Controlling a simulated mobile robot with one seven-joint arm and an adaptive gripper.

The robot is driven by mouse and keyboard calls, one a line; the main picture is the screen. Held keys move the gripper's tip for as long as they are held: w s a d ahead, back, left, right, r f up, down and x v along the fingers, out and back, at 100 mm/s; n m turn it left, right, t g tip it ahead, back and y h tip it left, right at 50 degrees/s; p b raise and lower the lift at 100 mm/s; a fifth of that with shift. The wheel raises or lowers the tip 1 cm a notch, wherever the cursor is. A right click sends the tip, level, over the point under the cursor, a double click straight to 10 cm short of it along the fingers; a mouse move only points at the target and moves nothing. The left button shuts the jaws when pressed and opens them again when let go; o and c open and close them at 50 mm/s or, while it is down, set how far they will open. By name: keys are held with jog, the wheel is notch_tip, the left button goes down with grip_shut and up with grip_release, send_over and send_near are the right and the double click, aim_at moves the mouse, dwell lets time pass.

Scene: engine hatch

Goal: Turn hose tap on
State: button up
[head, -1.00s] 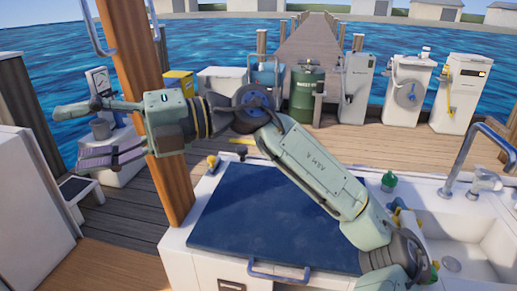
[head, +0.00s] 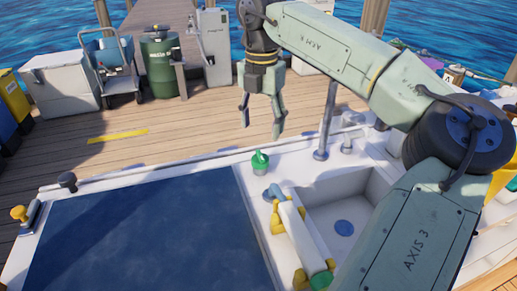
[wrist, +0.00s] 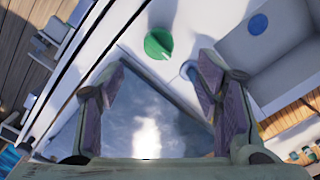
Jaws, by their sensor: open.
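A green knob (head: 260,161) with a raised handle stands on the white counter, right of the dark blue hatch lid; it looks like the hose tap. The wrist view shows it from above as a green disc with a ridge across it (wrist: 158,44). My gripper (head: 262,129) points down, open and empty, above and slightly behind the knob in the head view. In the wrist view my open gripper (wrist: 160,75) has a finger on each side, with the knob a little beyond the tips. I see no contact.
The blue hatch lid (head: 140,245) fills the front left. A white cylinder (head: 300,235) in yellow clips lies by the sink (head: 350,190). A tall grey faucet (head: 325,125) stands just right of my gripper.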

aim_at(260, 154)
notch_tip(260, 154, down, 10)
jog(key=shift+a+r+p, duration=0.1)
jog(key=shift+r+p, duration=0.15)
jog(key=shift+p, duration=0.3)
jog(key=c, duration=1.2)
